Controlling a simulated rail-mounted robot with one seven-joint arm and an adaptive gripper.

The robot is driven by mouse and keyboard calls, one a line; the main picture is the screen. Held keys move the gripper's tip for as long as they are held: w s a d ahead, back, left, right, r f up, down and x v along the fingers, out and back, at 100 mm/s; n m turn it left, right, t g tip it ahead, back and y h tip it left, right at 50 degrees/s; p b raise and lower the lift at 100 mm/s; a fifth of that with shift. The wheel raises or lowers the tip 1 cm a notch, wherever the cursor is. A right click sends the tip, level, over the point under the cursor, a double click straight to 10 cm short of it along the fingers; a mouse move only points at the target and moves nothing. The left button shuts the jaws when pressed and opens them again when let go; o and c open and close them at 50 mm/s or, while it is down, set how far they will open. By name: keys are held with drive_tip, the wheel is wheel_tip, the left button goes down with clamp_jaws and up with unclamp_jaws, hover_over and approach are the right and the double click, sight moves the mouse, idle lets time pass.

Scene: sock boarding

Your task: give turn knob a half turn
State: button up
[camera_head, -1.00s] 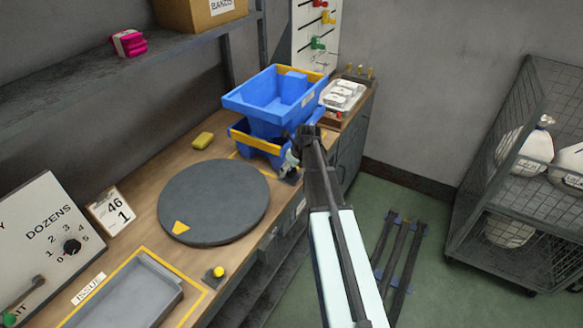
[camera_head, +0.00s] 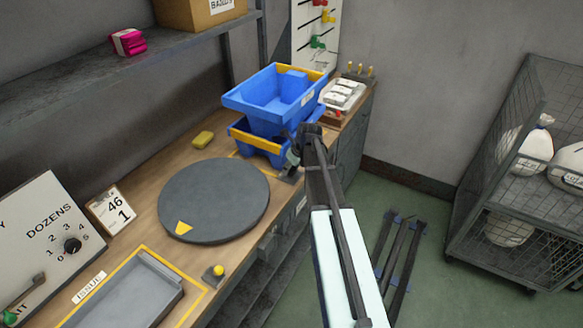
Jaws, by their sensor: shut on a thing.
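My gripper (camera_head: 293,160) is small and partly hidden behind my arm. It points down at the bench's front edge, between the blue bins and the round grey disc. It is shut on what looks like the turn knob, a small dark piece mostly hidden by the fingers. A separate black dial knob (camera_head: 72,245) is on the panel marked DOZENS, far from my gripper.
Stacked blue bins (camera_head: 275,97) stand just behind my gripper. A grey tray (camera_head: 125,297) and a yellow button (camera_head: 218,270) are on the bench at the front. A yellow sponge (camera_head: 204,139) lies behind the disc. A wire cage cart (camera_head: 520,170) stands at right.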

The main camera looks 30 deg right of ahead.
drive_tip(key=n, duration=0.2)
drive_tip(key=n+y, duration=0.1)
drive_tip(key=n, duration=0.1)
drive_tip(key=shift+w+d+n+g+y+p, duration=0.15)
drive_tip(key=shift+n+g+y+p, duration=0.15)
drive_tip(key=shift+g+p, duration=0.1)
drive_tip(key=shift+n+g+y, duration=0.6)
drive_tip(key=shift+n, duration=1.3)
drive_tip(key=shift+f, duration=0.1)
drive_tip(key=o, duration=1.2)
drive_tip(key=shift+c, duration=0.2)
drive_tip(key=shift+p, duration=0.3)
